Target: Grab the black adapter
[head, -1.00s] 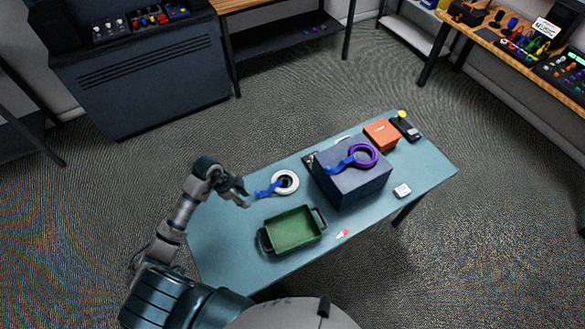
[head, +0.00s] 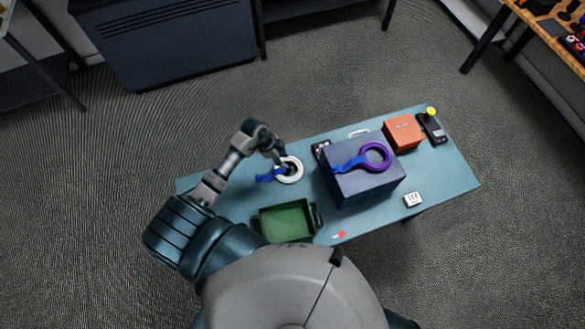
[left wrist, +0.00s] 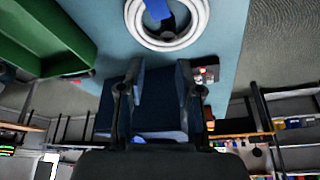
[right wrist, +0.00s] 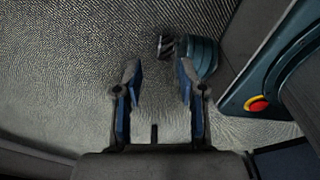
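No thing in view is plainly a black adapter. I cannot tell whether either one is the adapter. My left gripper (head: 282,162) is over the white cable coil (head: 289,179); its fingers are apart and empty in the left wrist view (left wrist: 159,68). My right gripper (right wrist: 157,72) is open and empty, with floor beyond it.
The dark blue box (head: 365,190) stands mid-table with a purple ring (head: 388,156) and blue strap on top. A green tray (head: 285,222) is at the front. An orange box (head: 403,133) and a white block (head: 413,199) are at right. The table's right front is mostly clear.

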